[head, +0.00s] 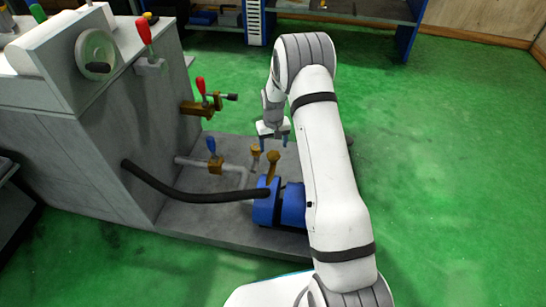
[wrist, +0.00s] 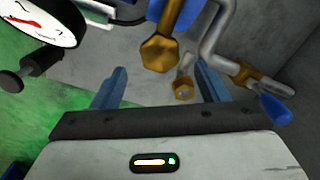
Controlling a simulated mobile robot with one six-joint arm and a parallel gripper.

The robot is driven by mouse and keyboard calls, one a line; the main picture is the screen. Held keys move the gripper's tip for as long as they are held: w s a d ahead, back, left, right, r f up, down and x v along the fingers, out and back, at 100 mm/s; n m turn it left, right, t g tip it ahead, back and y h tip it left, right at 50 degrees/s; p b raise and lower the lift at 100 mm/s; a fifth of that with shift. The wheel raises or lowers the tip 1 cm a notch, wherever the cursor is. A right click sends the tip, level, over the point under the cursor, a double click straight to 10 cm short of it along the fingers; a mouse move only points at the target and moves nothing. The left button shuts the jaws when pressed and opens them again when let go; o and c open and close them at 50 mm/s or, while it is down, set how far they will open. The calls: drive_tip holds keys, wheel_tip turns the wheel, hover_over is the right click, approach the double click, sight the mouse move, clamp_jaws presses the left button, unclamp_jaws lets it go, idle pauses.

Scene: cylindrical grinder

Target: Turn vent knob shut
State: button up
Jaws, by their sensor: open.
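My gripper (head: 274,141) is open, with two blue fingers apart and nothing between them that I can see gripped. It hangs above the grey base plate, over the pump area. A brass fitting with a hexagonal head (wrist: 160,53) stands up from the blue pump; it also shows in the head view (head: 272,166). A smaller brass knob (wrist: 182,89) lies beyond the fingertips, between them in the wrist view, and shows beside the pipe in the head view (head: 256,152). Which brass piece is the vent knob, and how far it is turned, I cannot tell.
The blue pump (head: 264,208) has a black hose (head: 190,194) running to the grey machine (head: 110,130). A blue-handled valve (head: 213,149) sits on the grey pipe, and a red-handled valve (head: 203,98) is above. A dial gauge (wrist: 42,18) is near the gripper. Green floor is clear at right.

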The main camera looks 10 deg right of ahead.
sight(273, 154)
wheel_tip(273, 154, down, 6)
drive_tip(key=shift+b, duration=1)
drive_tip(key=shift+c, duration=0.2)
drive_tip(key=c, duration=1)
drive_tip(key=shift+o, duration=0.2)
